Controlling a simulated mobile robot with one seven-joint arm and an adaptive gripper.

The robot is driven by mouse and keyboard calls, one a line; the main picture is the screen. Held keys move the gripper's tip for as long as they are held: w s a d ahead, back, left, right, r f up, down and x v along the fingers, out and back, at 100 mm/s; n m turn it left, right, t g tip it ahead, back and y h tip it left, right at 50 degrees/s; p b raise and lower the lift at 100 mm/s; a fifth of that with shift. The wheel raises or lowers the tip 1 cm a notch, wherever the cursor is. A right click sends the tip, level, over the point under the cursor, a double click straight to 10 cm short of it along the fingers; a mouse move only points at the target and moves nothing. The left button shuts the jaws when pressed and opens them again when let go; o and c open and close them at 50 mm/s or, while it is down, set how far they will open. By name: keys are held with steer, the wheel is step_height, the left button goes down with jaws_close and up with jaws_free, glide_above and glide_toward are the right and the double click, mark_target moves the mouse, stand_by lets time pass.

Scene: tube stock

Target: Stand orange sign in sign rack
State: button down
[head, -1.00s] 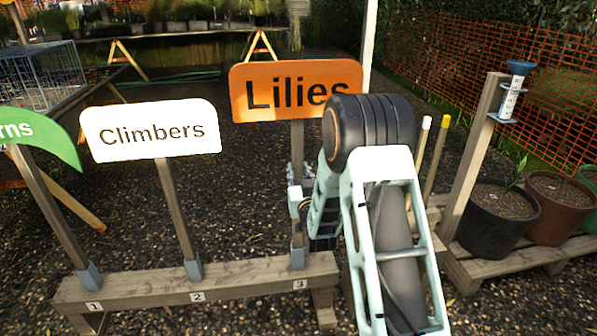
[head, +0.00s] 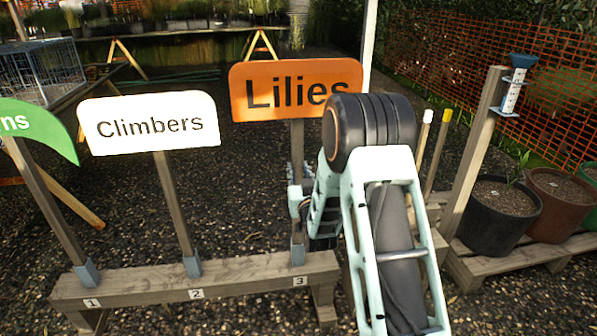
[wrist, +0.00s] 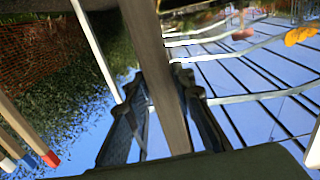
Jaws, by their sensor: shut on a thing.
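The orange "Lilies" sign (head: 282,88) stands about upright in the head view, its right end partly hidden behind my arm. Its wooden post (head: 297,145) runs down to the grey socket (head: 298,255) at place 3 of the wooden sign rack (head: 245,276). The post's lower end lines up with this socket; I cannot tell how deep it sits. My gripper (head: 298,196) is shut on the post at about mid-height, partly hidden by my arm. In the wrist view the post (wrist: 160,70) passes between the two dark fingers (wrist: 163,90).
The white "Climbers" sign (head: 150,123) stands at place 2, and a green sign (head: 35,130) at place 1. A wooden post with a rain gauge (head: 514,90), coloured-tip stakes (head: 437,150) and a plant pot (head: 497,210) are at the right. Gravel lies behind the rack.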

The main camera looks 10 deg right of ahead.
mark_target(298, 183)
steer(key=shift+f+b, duration=0.8)
steer(key=shift+b, duration=0.2)
steer(key=shift+f, duration=1.6)
steer(key=shift+f, duration=0.45)
